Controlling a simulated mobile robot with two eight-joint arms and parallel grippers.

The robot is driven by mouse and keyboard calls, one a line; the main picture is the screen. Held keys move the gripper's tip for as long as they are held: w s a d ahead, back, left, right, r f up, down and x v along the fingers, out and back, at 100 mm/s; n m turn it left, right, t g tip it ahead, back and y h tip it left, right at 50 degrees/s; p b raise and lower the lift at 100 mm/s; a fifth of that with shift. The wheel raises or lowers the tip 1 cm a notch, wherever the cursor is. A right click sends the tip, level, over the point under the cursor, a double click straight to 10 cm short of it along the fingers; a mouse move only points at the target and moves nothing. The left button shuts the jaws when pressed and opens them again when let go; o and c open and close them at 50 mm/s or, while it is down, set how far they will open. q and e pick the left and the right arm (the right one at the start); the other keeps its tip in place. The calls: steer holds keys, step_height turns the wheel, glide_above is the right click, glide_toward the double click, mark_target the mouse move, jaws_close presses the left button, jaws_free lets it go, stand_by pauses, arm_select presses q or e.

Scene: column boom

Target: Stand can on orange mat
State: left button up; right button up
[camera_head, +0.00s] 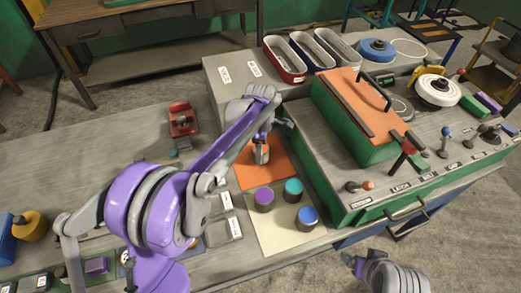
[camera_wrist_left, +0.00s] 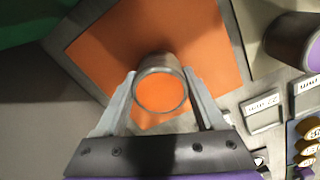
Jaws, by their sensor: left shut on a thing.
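The can (camera_head: 261,155) is grey with an orange top. It is upright, with its orange top facing the camera in the left wrist view (camera_wrist_left: 161,92). My left gripper (camera_head: 260,144) is shut on it, with one finger on each side in the wrist view (camera_wrist_left: 163,100). The orange mat (camera_head: 262,180) lies flat on the bench beneath the can and fills much of the wrist view (camera_wrist_left: 205,45). I cannot tell whether the can's base touches the mat. My right gripper (camera_head: 354,262) is at the bottom right, away from the mat; its fingers are unclear.
Cans with purple (camera_head: 264,196), teal (camera_head: 293,188) and blue (camera_head: 307,216) tops stand on a cream mat (camera_head: 275,238) in front. A green box with an orange top (camera_head: 345,105) rises to the right. A red device (camera_head: 183,120) sits at left.

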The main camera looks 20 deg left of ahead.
arm_select(q)
steer(key=o, duration=1.6)
steer(key=shift+f, duration=0.1)
steer(key=shift+c, duration=0.2)
steer(key=shift+r, duration=0.45)
step_height(320, 180, up, 10)
steer(key=shift+r+p, duration=0.25)
steer(key=shift+p, duration=0.2)
steer(key=s+a+m+t, duration=0.25)
steer(key=s+m, duration=0.75)
steer(key=s, duration=0.5)
steer(key=s+f+m+t, duration=0.1)
steer(key=s+f+m, duration=0.2)
steer(key=s, duration=0.1)
steer(key=s+f+m+t, duration=0.1)
steer(key=s+f+m, duration=0.1)
steer(key=s+m, duration=0.1)
steer(key=s+f+m+t, duration=0.1)
steer(key=s+f+m, duration=0.2)
steer(key=s, duration=0.2)
steer(key=shift+s+a+f, duration=0.15)
steer(key=shift+s+f, duration=0.05)
steer(key=shift+f, duration=0.1)
steer(key=shift+r, duration=0.15)
